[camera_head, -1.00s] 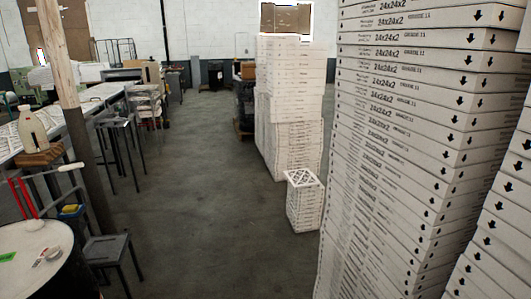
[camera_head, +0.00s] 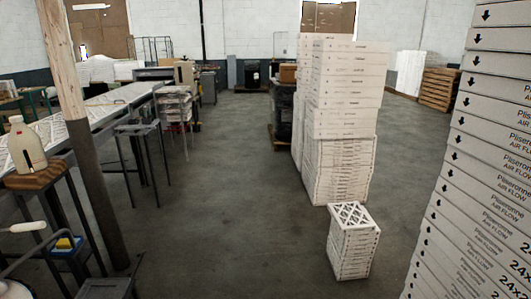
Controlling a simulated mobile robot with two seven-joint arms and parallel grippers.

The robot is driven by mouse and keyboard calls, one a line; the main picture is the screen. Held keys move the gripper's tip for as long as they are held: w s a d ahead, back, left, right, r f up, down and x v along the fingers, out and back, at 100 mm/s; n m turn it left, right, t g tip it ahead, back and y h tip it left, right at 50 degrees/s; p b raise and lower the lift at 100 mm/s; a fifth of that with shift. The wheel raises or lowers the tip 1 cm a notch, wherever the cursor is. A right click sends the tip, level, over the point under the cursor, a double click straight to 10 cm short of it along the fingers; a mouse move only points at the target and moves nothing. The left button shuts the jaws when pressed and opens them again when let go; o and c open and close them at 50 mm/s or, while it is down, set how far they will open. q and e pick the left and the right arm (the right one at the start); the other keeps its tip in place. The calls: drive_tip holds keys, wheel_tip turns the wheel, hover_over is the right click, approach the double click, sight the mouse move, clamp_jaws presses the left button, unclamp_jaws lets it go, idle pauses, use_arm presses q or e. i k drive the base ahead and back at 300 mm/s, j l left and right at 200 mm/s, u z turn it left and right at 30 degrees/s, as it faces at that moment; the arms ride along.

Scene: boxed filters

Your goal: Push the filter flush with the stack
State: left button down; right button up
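A small stack of white filters (camera_head: 352,245) stands on the floor right of centre, with a lattice-faced filter (camera_head: 351,216) on top. Behind it is a taller stack of white boxed filters (camera_head: 345,88), its upper boxes set a little unevenly over the lower ones (camera_head: 342,170). A tall near stack of boxed filters (camera_head: 482,170) fills the right edge, with printed arrows and "AIR FLOW" on its sides. I cannot tell which filter sticks out of its stack. Neither of my grippers is in view.
A wooden post (camera_head: 68,80) stands at the left. Wooden pallets (camera_head: 440,88) lean at the back right. The middle floor (camera_head: 225,205) is clear.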

sight(350, 217)
drive_tip(key=i, duration=1.65)
drive_tip(key=i+z, duration=0.3)
drive_tip(key=i, duration=0.15)
drive_tip(key=i+z, duration=0.3)
drive_tip(key=i, duration=0.15)
drive_tip(key=i+j+z, duration=0.3)
drive_tip(key=i, duration=0.15)
drive_tip(key=i+l+z, duration=0.4)
drive_tip(key=i+z, duration=0.45)
drive_tip(key=i+l, duration=0.05)
drive_tip(key=i, duration=0.05)
